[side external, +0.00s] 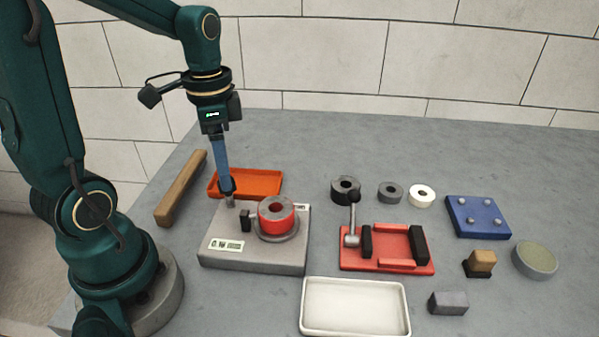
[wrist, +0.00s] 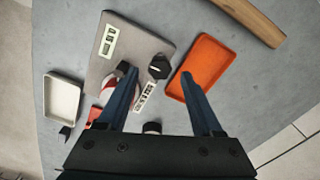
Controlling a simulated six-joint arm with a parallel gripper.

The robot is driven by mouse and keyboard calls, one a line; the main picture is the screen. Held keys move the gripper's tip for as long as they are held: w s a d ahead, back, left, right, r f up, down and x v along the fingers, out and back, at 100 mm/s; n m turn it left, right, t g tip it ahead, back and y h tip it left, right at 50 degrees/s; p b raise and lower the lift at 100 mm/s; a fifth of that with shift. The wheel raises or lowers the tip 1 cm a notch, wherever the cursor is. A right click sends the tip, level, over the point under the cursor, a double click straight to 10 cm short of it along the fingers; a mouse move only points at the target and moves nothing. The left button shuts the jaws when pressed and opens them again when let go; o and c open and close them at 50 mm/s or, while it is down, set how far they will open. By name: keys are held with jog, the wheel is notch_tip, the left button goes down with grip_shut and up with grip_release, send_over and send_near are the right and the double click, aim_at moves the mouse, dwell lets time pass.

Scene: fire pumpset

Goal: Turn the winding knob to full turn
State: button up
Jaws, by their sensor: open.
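The grey base unit (side external: 285,255) stands on the table with a red ring (side external: 277,217) on its round seat and labels on its faces. The black winding knob (wrist: 158,67) is near one edge of the base unit (wrist: 120,30). My gripper (wrist: 159,73) is open, and in the wrist view the knob lies between its two blue fingertips. In the side view my gripper (side external: 226,180) points down at the base's back left corner, with a short metal post (side external: 229,203) just below the tips. Contact with the knob cannot be told.
An orange tray (side external: 262,182) and a wooden bar (side external: 181,189) lie close behind and left. A red fixture (side external: 385,263) with an upright lever (side external: 353,215) stands to the right. A white tray (side external: 355,306) is in front. Several rings and blocks lie further right.

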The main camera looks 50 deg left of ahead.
jog(key=shift+r, duration=1.45)
jog(key=shift+w+d+r, duration=0.1)
jog(key=shift+d, duration=0.1)
jog(key=s+d+r+n+t, duration=0.2)
jog(key=s+d+n+t, duration=0.2)
jog(key=d, duration=0.4)
jog(key=shift+s+d+r+n+t, duration=0.15)
jog(key=shift+s+d+n+t, duration=0.2)
jog(key=shift+t, duration=0.45)
